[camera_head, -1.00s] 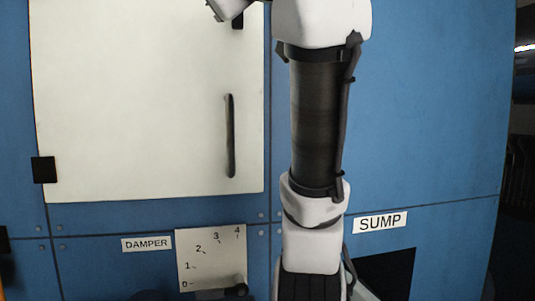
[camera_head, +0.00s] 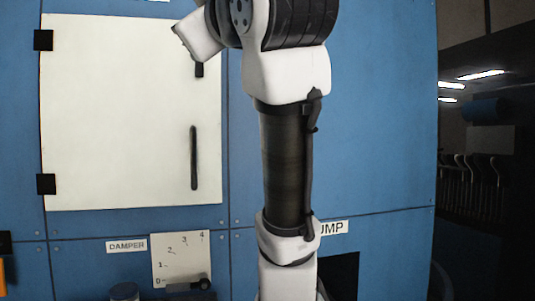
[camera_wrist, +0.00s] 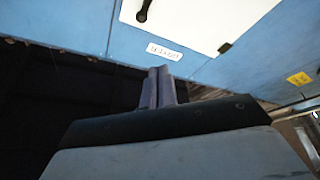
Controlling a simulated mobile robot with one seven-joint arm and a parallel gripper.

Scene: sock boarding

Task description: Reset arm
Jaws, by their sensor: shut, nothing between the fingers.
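My gripper (camera_wrist: 158,86) shows in the wrist view with its two grey fingers together and nothing between them. The fingertips point toward a blue panel wall, below a small white label (camera_wrist: 165,51); they appear apart from it. In the head view my arm stands upright in front of the blue cabinet (camera_head: 375,130) and bends over at the top; the gripper itself cannot be made out there.
A white door (camera_head: 120,110) with a dark handle (camera_head: 194,158) is closed on the cabinet. Below it are a DAMPER label (camera_head: 126,246) and a numbered dial plate (camera_head: 180,260). A dark opening (camera_head: 340,275) lies lower right. Dark room space is beyond the right edge.

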